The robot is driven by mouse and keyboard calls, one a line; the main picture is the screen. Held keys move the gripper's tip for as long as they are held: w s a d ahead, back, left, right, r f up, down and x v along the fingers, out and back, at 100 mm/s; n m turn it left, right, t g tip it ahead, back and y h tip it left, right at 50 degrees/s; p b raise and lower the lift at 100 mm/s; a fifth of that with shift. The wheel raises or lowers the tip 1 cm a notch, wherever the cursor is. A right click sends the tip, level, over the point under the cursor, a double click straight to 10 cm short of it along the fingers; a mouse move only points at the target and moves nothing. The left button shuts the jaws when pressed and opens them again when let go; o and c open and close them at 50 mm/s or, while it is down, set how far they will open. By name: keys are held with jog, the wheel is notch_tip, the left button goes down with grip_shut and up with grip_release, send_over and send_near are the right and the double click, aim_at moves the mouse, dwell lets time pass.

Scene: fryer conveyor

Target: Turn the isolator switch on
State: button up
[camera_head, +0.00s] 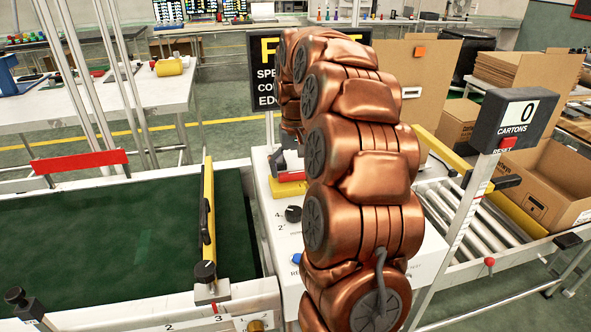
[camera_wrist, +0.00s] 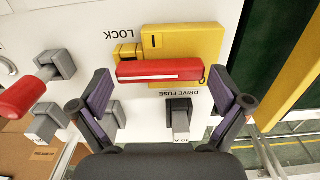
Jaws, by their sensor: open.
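A red bar handle (camera_wrist: 160,70) on a yellow plate (camera_wrist: 185,40) looks like the isolator switch. It is on a white panel (camera_wrist: 85,30), and the bar lies across the wrist view. My gripper (camera_wrist: 159,90) is open and empty. Its fingertips show to the left and right of the bar's two ends, with a gap at each side; I cannot tell the depth between them. In the head view, part of the red and yellow switch (camera_head: 289,183) shows left of my copper arm, which hides my gripper and much of the panel.
A red-tipped lever (camera_wrist: 22,95) and grey brackets are at the left of the wrist view. A dark grey block (camera_wrist: 180,105) sits below the bar. The green conveyor belt (camera_head: 90,240) lies left, a roller track (camera_head: 475,225) and cartons (camera_head: 550,180) right.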

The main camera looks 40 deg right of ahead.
aim_at(295, 173)
jog(key=shift+r, duration=0.1)
notch_tip(295, 173, up, 12)
dwell(0.8)
dwell(0.5)
jog(key=s+a+f+n, duration=0.1)
jog(key=s+a+f, duration=0.15)
jog(key=a, duration=0.35)
jog(key=s+a+f+n+g, duration=0.1)
jog(key=s+a+f, duration=0.1)
jog(key=s+a, duration=0.3)
jog(key=s+a+f+n, duration=0.2)
jog(key=s+a+f, duration=0.1)
jog(key=a, duration=0.4)
jog(key=s+a+f+n+g, duration=0.1)
jog(key=s+a+f, duration=0.4)
jog(key=s, duration=0.5)
jog(key=s+a+f+g, duration=0.1)
jog(key=s+a+f, duration=0.2)
jog(key=s+f, duration=0.5)
notch_tip(295, 173, up, 18)
jog(key=t+p, duration=0.1)
jog(key=p, duration=1.4)
jog(key=shift+s, duration=0.45)
